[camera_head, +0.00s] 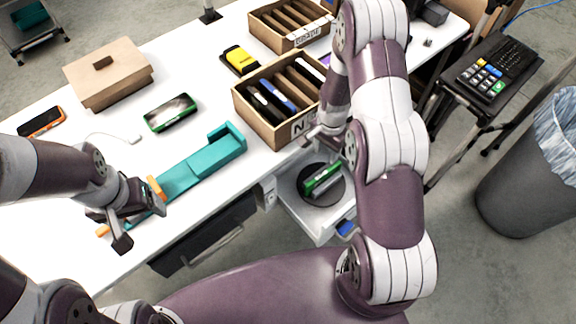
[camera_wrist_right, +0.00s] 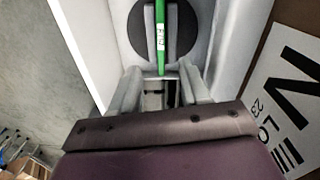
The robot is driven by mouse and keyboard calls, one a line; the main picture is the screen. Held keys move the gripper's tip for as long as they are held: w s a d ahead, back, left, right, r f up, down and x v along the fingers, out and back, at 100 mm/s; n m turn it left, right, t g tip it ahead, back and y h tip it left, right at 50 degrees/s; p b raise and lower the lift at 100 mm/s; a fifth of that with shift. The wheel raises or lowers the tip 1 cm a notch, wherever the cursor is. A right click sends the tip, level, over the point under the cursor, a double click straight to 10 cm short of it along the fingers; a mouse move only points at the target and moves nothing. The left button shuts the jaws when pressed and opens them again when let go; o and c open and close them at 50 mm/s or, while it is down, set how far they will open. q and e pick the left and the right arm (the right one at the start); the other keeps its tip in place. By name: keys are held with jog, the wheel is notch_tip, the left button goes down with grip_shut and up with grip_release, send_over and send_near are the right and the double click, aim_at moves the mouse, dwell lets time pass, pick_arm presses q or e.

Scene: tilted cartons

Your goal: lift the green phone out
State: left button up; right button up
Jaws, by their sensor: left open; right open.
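A green phone (camera_head: 322,179) stands on edge in a grey holder on a black round disc (camera_head: 338,195), on a white surface below the table edge. In the right wrist view the green phone (camera_wrist_right: 161,38) shows edge-on with a white label, between two grey walls. My right gripper (camera_head: 318,138) is open beside the carton, above the disc; its two fingers (camera_wrist_right: 160,85) point towards the phone with a gap between them. A second green-framed phone (camera_head: 171,112) lies flat on the table. My left gripper (camera_head: 122,218) is open at the table's front left.
An open carton (camera_head: 262,124) with dividers and several phones stands close to my right gripper; another carton (camera_head: 284,40) is behind. A teal stand (camera_head: 203,165), brown box (camera_head: 108,78), yellow item (camera_head: 240,60) and orange phone (camera_head: 40,122) are on the white table.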

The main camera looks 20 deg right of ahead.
jog(key=w+m, duration=0.1)
send_over(324, 173)
jog(key=shift+m, duration=0.4)
jog(key=f, duration=0.4)
jog(key=f+p, duration=0.1)
jog(key=f, duration=0.2)
jog(key=shift+w+a+f, duration=0.1)
jog(key=shift+w+a, duration=0.05)
jog(key=shift+w, duration=0.1)
jog(key=f, duration=0.5)
jog(key=shift+s+d, duration=0.25)
jog(key=shift+s, duration=0.05)
jog(key=shift+w+a+f, duration=0.1)
jog(key=shift+w, duration=0.05)
pick_arm(q)
jog(key=shift+s+d+r, duration=0.25)
jog(key=shift+r, duration=0.25)
jog(key=shift+s+d+r, duration=0.2)
jog(key=shift+r, duration=0.25)
pick_arm(e)
grip_shut()
